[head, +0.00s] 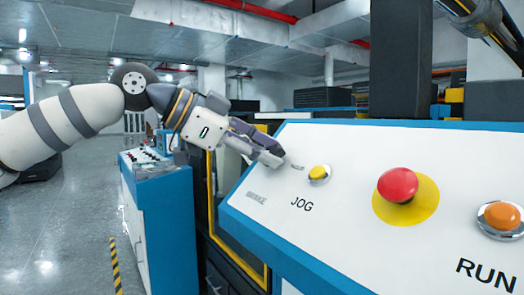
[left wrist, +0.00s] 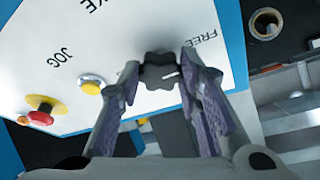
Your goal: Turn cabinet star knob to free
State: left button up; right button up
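The dark star knob (left wrist: 159,70) sits on the white sloped panel (head: 350,160) of the cabinet. It shows in the left wrist view with a small white mark on its face. The printed word FREE (left wrist: 202,38) is just beyond it to the right, upside down. My left gripper (left wrist: 159,72) has one finger on each side of the knob, and both tips appear to touch its rim. In the head view my left gripper (head: 267,158) is at the panel's upper left corner and hides the knob. The fingers of my right gripper are not in view.
A yellow JOG button (head: 319,173), a red mushroom button (head: 397,185) on a yellow disc and an orange RUN button (head: 502,216) stand to the right on the panel. A blue cabinet (head: 168,220) stands left of it. Open floor (head: 65,240) lies farther left.

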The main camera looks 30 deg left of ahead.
pick_arm(q)
jog(key=o, duration=0.4)
jog(key=v, duration=1.2)
jog(key=shift+a, duration=0.1)
